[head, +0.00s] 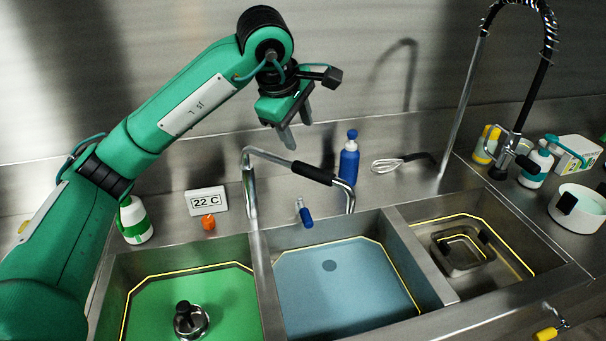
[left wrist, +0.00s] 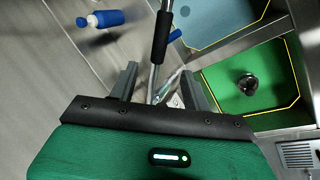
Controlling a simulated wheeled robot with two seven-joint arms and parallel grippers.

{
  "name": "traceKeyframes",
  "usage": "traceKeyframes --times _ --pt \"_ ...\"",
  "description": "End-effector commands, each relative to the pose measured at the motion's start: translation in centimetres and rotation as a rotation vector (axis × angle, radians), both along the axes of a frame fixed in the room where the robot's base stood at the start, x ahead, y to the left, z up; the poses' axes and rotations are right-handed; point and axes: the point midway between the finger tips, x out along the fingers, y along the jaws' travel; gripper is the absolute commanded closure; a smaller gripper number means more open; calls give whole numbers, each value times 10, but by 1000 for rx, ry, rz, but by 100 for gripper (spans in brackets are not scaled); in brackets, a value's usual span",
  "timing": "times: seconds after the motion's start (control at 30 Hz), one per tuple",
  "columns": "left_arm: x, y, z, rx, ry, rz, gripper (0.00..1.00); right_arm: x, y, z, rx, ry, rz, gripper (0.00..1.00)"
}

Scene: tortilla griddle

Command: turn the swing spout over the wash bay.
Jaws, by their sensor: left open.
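The swing spout (head: 276,158) is a chrome pipe with a black sleeve, behind the sink bays. One leg stands near the divider of the green and blue bays, and the pipe runs right to a bend by the blue bottle. My left gripper (head: 297,130) is open and empty, above the spout in the head view. In the left wrist view the spout (left wrist: 163,35) shows beyond and between the open fingers of my left gripper (left wrist: 158,88), apart from them as far as I can tell. The green bay (head: 236,290) and blue bay (head: 345,285) lie side by side. My right gripper is out of view.
A tall spray faucet (head: 466,95) rises at right beside a steel bay (head: 427,238). A black-knobbed plug (head: 188,320) sits in the green bay.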

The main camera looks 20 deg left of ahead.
Motion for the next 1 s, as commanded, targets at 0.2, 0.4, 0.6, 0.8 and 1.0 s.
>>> traceKeyframes --times 0.2,0.4,0.6,0.8,1.0 --pt "3 -1 -15 1 2 0 51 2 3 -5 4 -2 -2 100" --pt "16 -4 -43 0 6 0 51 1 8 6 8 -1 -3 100" --pt "33 -8 -82 0 7 0 51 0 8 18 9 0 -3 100" --pt "47 -11 -114 -1 3 0 51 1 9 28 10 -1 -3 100" --pt "54 -13 -131 0 1 0 51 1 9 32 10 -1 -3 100"
